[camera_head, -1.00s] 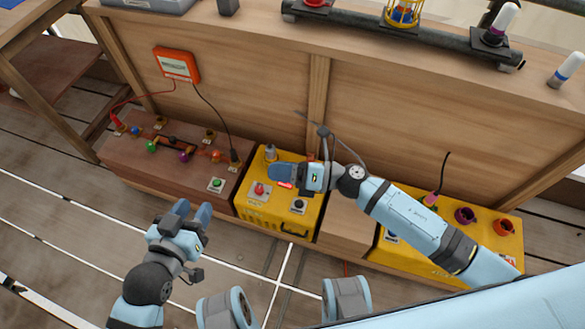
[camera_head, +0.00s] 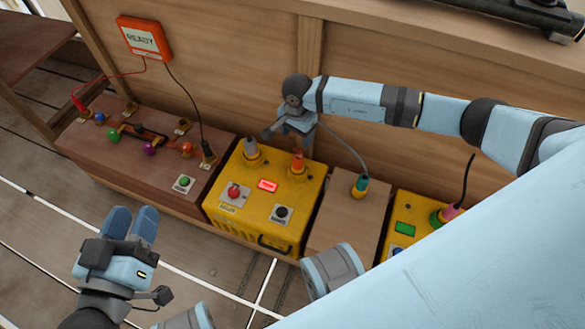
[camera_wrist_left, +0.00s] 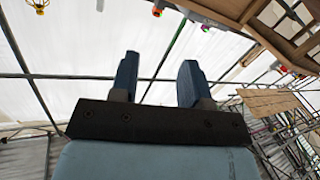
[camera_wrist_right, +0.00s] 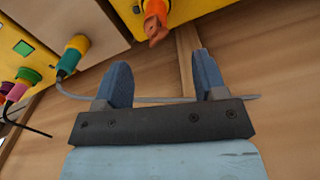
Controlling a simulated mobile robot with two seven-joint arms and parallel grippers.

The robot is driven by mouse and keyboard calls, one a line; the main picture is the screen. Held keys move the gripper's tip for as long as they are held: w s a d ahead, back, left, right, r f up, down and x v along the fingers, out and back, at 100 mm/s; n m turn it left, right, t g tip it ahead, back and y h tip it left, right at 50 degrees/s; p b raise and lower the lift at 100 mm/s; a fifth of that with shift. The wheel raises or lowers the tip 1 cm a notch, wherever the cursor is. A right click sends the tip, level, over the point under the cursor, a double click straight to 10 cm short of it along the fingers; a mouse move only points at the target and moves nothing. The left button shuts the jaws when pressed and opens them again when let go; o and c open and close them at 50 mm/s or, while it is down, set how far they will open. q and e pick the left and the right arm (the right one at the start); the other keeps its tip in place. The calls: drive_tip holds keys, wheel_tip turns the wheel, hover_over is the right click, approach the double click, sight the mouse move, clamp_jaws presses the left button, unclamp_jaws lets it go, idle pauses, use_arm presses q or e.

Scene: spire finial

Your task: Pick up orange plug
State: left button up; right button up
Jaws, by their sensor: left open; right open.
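The orange plug (camera_head: 298,161) stands upright in a socket on the yellow box (camera_head: 240,222), at its back right. My right gripper (camera_head: 296,130) is just above and behind it in the head view; its fingers are largely hidden there. In the right wrist view the orange plug (camera_wrist_right: 155,22) shows beyond the open, empty fingers (camera_wrist_right: 162,68), apart from them. My left gripper (camera_head: 132,224) is open and empty, low at the left, away from the boxes. The left wrist view shows its spread fingers (camera_wrist_left: 157,74) with nothing between them.
A grey plug (camera_head: 251,150) stands left of the orange one. A teal-yellow plug (camera_head: 361,184) with a grey cable stands on the wooden block to the right. A pink plug (camera_head: 451,212) is in the right yellow box. A wooden panel (camera_head: 400,80) rises behind.

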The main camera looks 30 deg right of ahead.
sight(298, 162)
wheel_tip(298, 162, down, 3)
drive_tip(key=shift+s+f+b, duration=0.1)
drive_tip(key=shift+f+b, duration=0.1)
drive_tip(key=shift+b, duration=0.35)
wheel_tip(298, 162, down, 4)
drive_tip(key=shift+f+b, duration=0.15)
drive_tip(key=shift+b, duration=0.65)
drive_tip(key=shift+f, duration=0.4)
drive_tip(key=f+b, duration=0.3)
drive_tip(key=f, duration=0.2)
drive_tip(key=shift+s, duration=0.2)
drive_tip(key=shift+d, duration=0.1)
use_arm(q)
drive_tip(key=m, duration=0.1)
drive_tip(key=w+a+f+m, duration=0.1)
drive_tip(key=w+m+t, duration=0.1)
drive_tip(key=shift+w+a+f+h, duration=0.15)
drive_tip(key=shift+w+a+h, duration=0.1)
drive_tip(key=shift+h, duration=0.05)
use_arm(e)
drive_tip(key=c, duration=1.1)
